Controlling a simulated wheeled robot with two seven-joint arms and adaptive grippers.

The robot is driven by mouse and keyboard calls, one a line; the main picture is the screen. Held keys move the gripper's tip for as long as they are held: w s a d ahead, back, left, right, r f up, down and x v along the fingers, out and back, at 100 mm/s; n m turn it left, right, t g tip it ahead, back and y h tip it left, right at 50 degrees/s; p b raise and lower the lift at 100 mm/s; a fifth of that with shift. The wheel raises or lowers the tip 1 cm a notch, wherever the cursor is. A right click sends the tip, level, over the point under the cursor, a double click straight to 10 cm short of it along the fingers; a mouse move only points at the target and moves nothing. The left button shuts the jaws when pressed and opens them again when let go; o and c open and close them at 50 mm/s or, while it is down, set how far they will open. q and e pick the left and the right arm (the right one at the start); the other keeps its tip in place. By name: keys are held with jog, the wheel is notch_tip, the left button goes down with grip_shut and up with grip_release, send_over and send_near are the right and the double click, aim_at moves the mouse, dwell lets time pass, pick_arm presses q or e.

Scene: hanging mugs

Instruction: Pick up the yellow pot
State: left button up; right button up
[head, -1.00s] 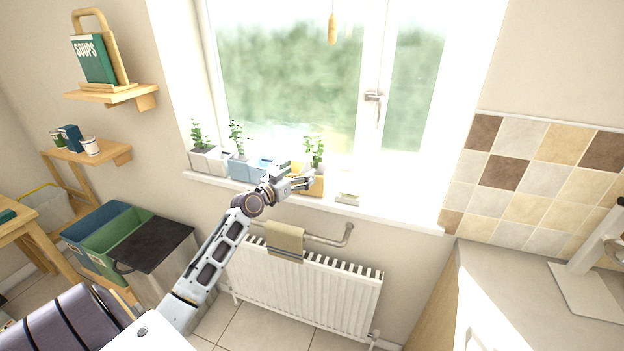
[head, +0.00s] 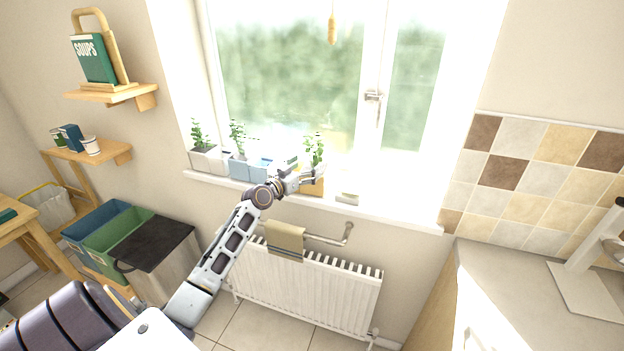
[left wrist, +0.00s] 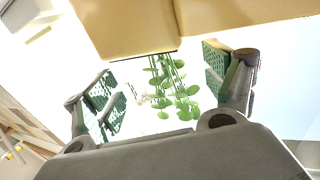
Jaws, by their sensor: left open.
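The yellow pot (head: 313,188) stands on the windowsill with a green plant (head: 314,150) rising from it. My left gripper (head: 311,176) is in front of it and hides part of it. In the left wrist view, the yellow pot (left wrist: 125,28) shows upside down at the top, its plant (left wrist: 173,88) hanging between the two green-padded fingers of my open gripper (left wrist: 163,88). The fingers appear apart from the pot. A second yellow block (left wrist: 235,12) adjoins it at the right; it is mostly hidden in the head view. My right gripper is out of view.
White (head: 206,159) and blue (head: 248,169) planters stand along the windowsill (head: 400,215) to the left. A small pale object (head: 347,198) lies right of the pot. A radiator (head: 300,289) with a towel (head: 285,237) is below. The sill's right end is clear.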

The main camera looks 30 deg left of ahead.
aim_at(310, 164)
pick_arm(q)
jog(key=shift+w, duration=0.1)
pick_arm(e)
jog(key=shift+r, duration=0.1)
pick_arm(q)
jog(key=shift+w+d+r+p, duration=0.15)
jog(key=shift+w+p, duration=0.15)
jog(key=shift+w, duration=0.4)
jog(key=shift+w+d+r+p, duration=0.1)
jog(key=shift+w+p, duration=0.15)
jog(key=shift+w, duration=1)
jog(key=shift+w+f, duration=0.15)
jog(key=shift+w, duration=0.4)
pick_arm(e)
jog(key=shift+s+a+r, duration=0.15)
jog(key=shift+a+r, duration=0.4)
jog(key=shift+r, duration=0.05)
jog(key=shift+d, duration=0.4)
pick_arm(q)
jog(key=c, duration=0.7)
grip_shut()
jog(key=shift+r, duration=0.2)
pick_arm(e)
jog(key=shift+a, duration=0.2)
